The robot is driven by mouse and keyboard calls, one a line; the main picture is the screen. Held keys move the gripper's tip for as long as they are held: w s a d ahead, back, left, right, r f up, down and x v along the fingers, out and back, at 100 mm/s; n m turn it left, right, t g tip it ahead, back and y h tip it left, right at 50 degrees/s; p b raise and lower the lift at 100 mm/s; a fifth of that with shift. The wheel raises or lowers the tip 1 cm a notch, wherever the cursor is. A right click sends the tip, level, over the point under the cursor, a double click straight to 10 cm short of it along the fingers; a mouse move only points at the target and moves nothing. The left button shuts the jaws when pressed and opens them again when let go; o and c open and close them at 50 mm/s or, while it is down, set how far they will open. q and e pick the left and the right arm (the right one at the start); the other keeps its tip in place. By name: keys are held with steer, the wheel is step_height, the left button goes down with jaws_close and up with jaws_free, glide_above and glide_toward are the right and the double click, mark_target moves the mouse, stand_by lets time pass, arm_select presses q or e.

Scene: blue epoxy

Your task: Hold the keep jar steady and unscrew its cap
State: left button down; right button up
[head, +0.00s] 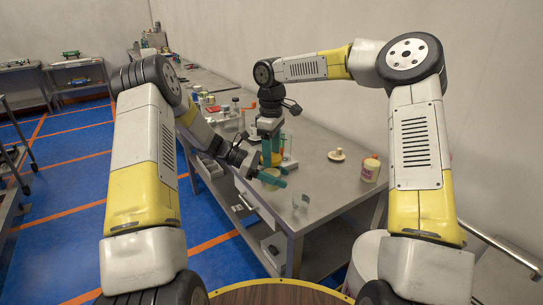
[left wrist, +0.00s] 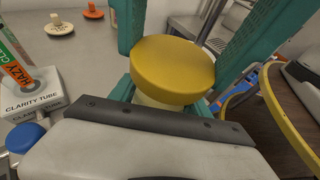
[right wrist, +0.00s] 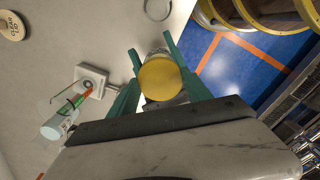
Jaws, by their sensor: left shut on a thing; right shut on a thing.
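The keep jar has a round yellow cap (left wrist: 172,68) and a pale body (left wrist: 155,98), most of it hidden below the cap in the left wrist view. My left gripper (head: 278,174) comes in low from the side and is shut on the jar's body. My right gripper (head: 267,152) points down from above, its green fingers on both sides of the cap, shut on it. The cap (right wrist: 160,79) also shows from above in the right wrist view. It sits on the jar; I cannot tell whether it has turned. The jar is largely hidden in the head view.
The grey bench (head: 325,190) runs back along the wall. A white Clarity Tube stand (left wrist: 35,100) is close to the grippers. The bench's front edge is near.

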mark_target(273, 157)
steer(key=shift+r, duration=0.45)
steer(key=shift+r, duration=2)
arm_select(q)
steer(key=s+a+n+t+y, duration=0.2)
steer(key=a+n+t, duration=0.65)
steer(key=a, duration=0.25)
arm_select(e)
steer(key=shift+d, duration=0.25)
arm_select(q)
steer(key=shift+t+y, duration=0.3)
steer(key=shift+t, duration=0.05)
steer(key=w+d, duration=0.3)
steer(key=d, duration=0.1)
steer(key=w+d, duration=0.3)
steer(key=d, duration=0.1)
steer(key=w+d, duration=0.3)
steer(key=d, duration=0.2)
steer(key=shift+w+d+f, duration=0.1)
steer(key=shift+w+f, duration=0.25)
steer(key=shift+f, duration=0.05)
steer(key=shift+w+d, duration=0.3)
steer(key=shift+d, duration=0.15)
steer(key=shift+a+f, duration=0.15)
steer(key=shift+f, duration=1.6)
